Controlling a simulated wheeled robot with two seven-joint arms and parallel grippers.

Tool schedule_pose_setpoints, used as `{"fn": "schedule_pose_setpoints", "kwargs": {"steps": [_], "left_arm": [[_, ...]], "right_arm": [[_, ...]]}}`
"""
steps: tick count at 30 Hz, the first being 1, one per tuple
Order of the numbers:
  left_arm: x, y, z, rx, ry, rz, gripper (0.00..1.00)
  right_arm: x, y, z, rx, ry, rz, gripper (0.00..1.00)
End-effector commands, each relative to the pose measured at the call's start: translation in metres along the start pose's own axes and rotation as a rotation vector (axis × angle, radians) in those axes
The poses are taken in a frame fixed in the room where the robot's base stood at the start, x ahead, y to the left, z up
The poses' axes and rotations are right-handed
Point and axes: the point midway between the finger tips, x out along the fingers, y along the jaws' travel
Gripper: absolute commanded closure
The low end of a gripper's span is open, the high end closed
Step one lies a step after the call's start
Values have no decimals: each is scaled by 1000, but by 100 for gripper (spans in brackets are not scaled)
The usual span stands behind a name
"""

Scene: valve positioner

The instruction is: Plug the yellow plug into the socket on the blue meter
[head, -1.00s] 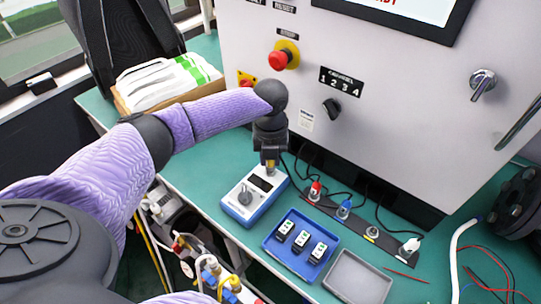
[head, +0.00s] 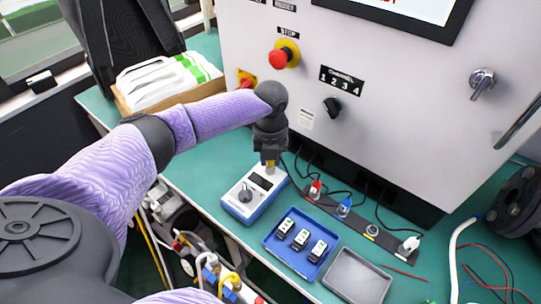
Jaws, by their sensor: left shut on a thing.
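The blue meter (head: 240,207) with a white face, a dark display and a grey knob sits on the green bench. My left gripper (head: 269,164) points down over the far right part of the meter's top. It is shut on the yellow plug (head: 270,167), of which only a small bit shows between the fingers. The plug is at or just above the meter's top face; I cannot tell if it is in the socket, which is hidden. My right gripper is not in view.
A dark strip (head: 327,203) right of the meter holds a red plug (head: 315,189), a blue plug (head: 344,208) and a white plug (head: 410,244), with black cables behind. A blue tray (head: 272,241) with small modules and an empty grey tray (head: 357,278) stand in front. The cabinet (head: 400,120) rises behind.

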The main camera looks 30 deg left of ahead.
Motion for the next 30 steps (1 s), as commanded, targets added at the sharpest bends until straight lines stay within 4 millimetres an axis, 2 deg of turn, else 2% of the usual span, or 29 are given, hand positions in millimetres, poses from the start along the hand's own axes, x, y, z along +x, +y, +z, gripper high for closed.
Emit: {"fn": "schedule_pose_setpoints", "kwargs": {"steps": [12, 27, 28, 30], "left_arm": [[1, 0, 0, 0, 0, 0, 100], [3, 0, 0, 1, 1, 1, 100], [3, 0, 0, 1, 2, 1, 68], [3, 0, 0, 0, 1, 1, 53]], "right_arm": [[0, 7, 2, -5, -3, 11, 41], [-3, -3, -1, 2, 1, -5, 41], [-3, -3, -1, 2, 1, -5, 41], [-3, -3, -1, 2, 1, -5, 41]]}}
